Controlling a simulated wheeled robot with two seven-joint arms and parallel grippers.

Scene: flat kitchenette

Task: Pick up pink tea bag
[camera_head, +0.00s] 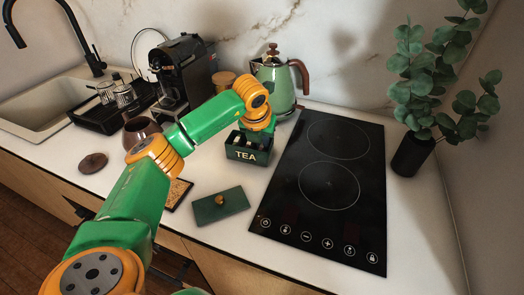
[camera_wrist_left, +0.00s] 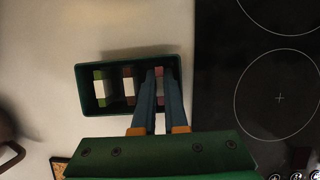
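The dark green tea box (camera_head: 248,154), marked TEA, stands open on the counter left of the hob; it also shows in the left wrist view (camera_wrist_left: 110,67). The pink tea bag (camera_wrist_left: 159,72) is in its right compartment, partly hidden by my fingers. My left gripper (camera_wrist_left: 159,76) points down into the box with one finger on each side of the pink bag. Whether the fingers press on it cannot be told. My right gripper is not in view.
A green-tagged bag (camera_wrist_left: 99,87) and a dark red-tagged bag (camera_wrist_left: 128,86) fill the other compartments. The box lid (camera_head: 232,202) lies in front. A black hob (camera_head: 300,215) is at right, a green kettle (camera_head: 276,82) behind, a coffee machine (camera_head: 183,68) at back left.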

